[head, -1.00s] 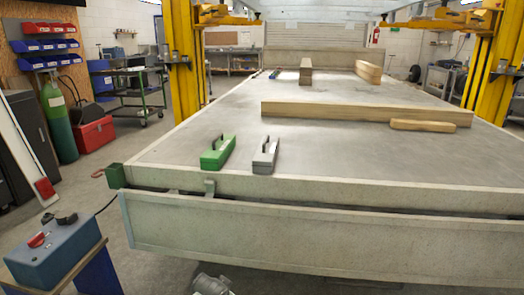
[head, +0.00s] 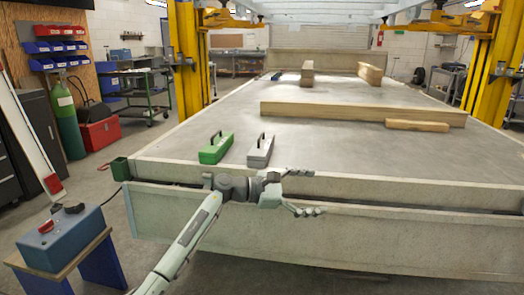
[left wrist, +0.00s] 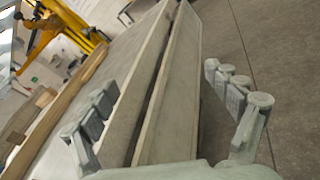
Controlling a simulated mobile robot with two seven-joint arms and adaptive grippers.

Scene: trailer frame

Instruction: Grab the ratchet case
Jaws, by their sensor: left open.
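Two long cases with dark top handles lie side by side on the grey trailer bed (head: 340,160) near its front edge. One is a green case (head: 215,150) and the other, just right of it, is a grey case (head: 261,152); I cannot tell which is the ratchet case. My left gripper (head: 308,192) is open and empty at the trailer's front edge, to the right of and nearer than the grey case, touching neither case. In the left wrist view its spread fingers (left wrist: 165,98) straddle the trailer's edge, and no case shows between them. My right gripper is not in view.
A long wooden beam (head: 360,113) and a short wood block (head: 417,125) lie farther back on the bed. Yellow lift posts (head: 187,70) stand on both sides. A blue box (head: 60,240) sits on a stand at lower left. The bed right of the cases is clear.

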